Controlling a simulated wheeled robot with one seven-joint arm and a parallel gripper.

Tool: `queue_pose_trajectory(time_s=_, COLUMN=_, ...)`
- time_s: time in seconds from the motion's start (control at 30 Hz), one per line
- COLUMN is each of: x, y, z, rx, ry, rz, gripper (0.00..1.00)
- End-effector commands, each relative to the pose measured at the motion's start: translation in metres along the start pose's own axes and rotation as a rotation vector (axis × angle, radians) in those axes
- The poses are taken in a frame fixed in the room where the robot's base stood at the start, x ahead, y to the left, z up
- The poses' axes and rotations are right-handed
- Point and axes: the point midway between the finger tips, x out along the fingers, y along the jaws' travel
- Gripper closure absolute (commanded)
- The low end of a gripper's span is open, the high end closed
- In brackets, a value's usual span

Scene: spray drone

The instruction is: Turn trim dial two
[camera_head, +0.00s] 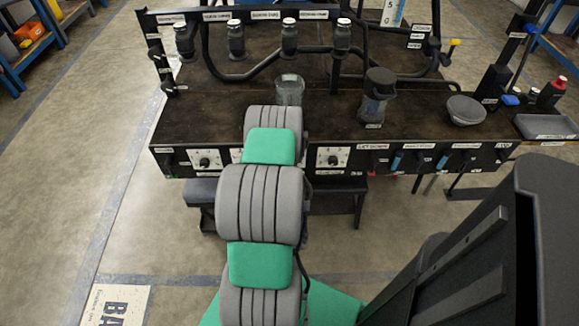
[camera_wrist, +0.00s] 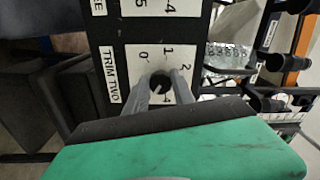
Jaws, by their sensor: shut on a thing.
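The dial labelled TRIM TWO (camera_wrist: 159,83) is a small dark knob on a white plate (camera_wrist: 158,56) with printed numbers 0, 1, 2 and 4 visible around it. In the wrist view my gripper (camera_wrist: 160,79) has its two grey fingers on either side of the knob, shut on it. The label TRIM TWO (camera_wrist: 110,74) is beside the plate. Which way the knob's mark points cannot be made out. In the head view my arm covers my gripper and this dial.
Another dial plate (camera_head: 205,160) is on the bench front left of my arm and one (camera_head: 333,158) to its right. A clear jar (camera_head: 289,89) and a dark-lidded jar (camera_head: 376,98) stand on the black bench (camera_head: 215,115). A grey bowl (camera_head: 466,110) is at right.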

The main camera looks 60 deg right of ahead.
Motion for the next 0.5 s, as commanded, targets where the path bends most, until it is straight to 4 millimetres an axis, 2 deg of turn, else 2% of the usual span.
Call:
queue_pose_trajectory(time_s=0.03, x=0.0001, y=-0.0007, z=0.0017, rx=0.0, ry=-0.004, rz=-0.003, gripper=1.0)
queue_pose_trajectory(time_s=0.07, x=0.0001, y=-0.0007, z=0.0017, rx=0.0, ry=-0.004, rz=-0.003, gripper=0.69)
queue_pose_trajectory(time_s=0.3, x=0.0001, y=0.0, z=-0.0005, rx=0.0, ry=0.001, rz=-0.001, gripper=0.5)
queue_pose_trajectory(time_s=0.5, x=0.0001, y=0.0, z=-0.0006, rx=-0.001, ry=0.001, rz=0.0, gripper=0.48)
